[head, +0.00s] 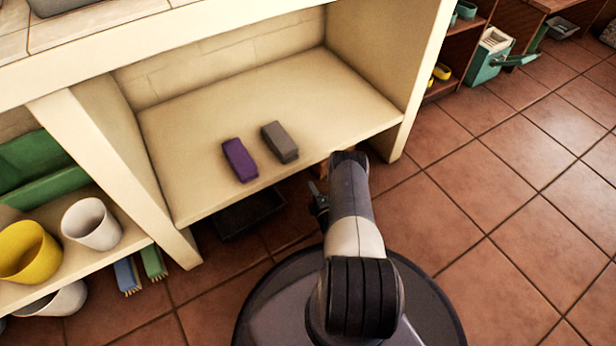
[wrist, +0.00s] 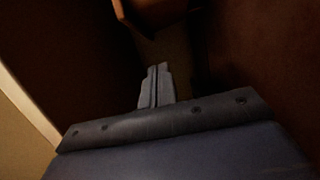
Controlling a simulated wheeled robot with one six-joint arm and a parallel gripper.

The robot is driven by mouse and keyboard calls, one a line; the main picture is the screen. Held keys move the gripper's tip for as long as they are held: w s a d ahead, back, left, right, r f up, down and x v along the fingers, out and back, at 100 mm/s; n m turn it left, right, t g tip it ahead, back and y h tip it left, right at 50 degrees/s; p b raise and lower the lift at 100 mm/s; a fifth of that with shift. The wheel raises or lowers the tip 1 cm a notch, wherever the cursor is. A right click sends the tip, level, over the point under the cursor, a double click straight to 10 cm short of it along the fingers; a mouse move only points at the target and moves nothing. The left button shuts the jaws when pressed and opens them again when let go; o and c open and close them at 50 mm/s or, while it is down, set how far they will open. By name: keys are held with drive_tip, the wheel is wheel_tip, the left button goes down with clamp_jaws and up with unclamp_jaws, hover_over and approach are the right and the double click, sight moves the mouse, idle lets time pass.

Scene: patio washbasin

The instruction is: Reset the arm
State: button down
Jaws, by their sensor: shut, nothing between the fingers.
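My gripper (wrist: 157,72) shows in the wrist view with its two fingers together and nothing between them. The wrist view is dark. In the head view my arm reaches forward from my base to the front edge of the cream shelf, right of the middle. The gripper's fingers are hard to make out there.
A purple block (head: 240,160) and a grey-brown block (head: 280,142) lie on the cream shelf (head: 330,85), left of my arm. A dark tray (head: 248,212) is under the shelf. Yellow (head: 28,252) and white (head: 91,223) pots stand left. Tiled floor at right is clear.

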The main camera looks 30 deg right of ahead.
drive_tip(key=shift+s+a, duration=0.1)
drive_tip(key=shift+s, duration=0.85)
drive_tip(key=shift+w, duration=0.1)
